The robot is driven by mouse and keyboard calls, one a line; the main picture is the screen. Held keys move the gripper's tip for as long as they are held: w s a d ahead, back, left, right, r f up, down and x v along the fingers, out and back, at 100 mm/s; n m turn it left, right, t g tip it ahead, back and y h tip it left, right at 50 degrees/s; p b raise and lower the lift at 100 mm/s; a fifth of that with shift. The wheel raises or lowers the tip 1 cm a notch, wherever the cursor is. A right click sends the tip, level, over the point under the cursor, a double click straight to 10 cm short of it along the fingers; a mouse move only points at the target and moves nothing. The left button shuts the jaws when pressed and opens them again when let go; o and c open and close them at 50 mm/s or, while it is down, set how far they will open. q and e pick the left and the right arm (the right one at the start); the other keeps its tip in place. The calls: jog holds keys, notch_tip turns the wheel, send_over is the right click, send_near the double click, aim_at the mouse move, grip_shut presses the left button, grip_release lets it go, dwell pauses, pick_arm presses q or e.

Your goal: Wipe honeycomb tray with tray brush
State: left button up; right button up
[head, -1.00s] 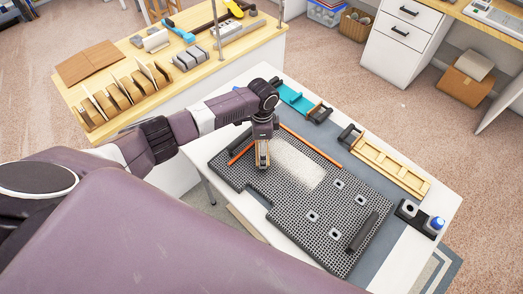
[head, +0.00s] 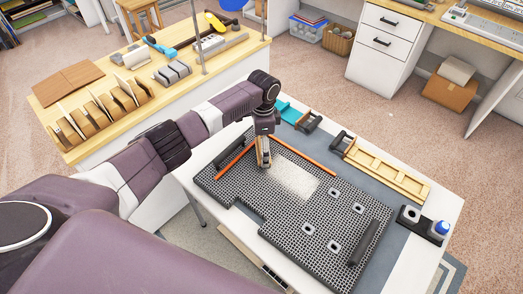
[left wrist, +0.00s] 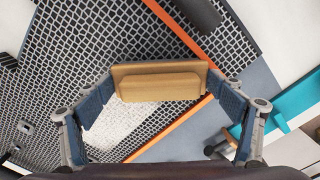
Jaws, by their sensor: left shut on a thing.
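The dark honeycomb tray (head: 290,230) lies on a grey mat on the white table, with a pale powdery patch (head: 295,181) near its far end. My left gripper (head: 264,154) is over the tray at the patch's left end, pointing down. It is shut on the tray brush, a tan wooden block (left wrist: 160,82) with a raised back in the left wrist view; its fingers (left wrist: 160,95) press the block from both ends. The bristles are hidden below the block, so I cannot tell whether they touch the tray. The patch also shows in the left wrist view (left wrist: 118,122). My right gripper is not in view.
Orange strips (head: 305,157) lie along the tray's far edges, and dark bars (head: 364,242) rest at its ends. Behind it are a teal holder (head: 291,111), a wooden rack (head: 388,173) and a black holder with a blue-capped bottle (head: 440,228). A side bench (head: 120,126) stands left.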

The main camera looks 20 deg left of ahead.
aim_at(312, 187)
pick_arm(q)
jog(key=shift+a, duration=0.1)
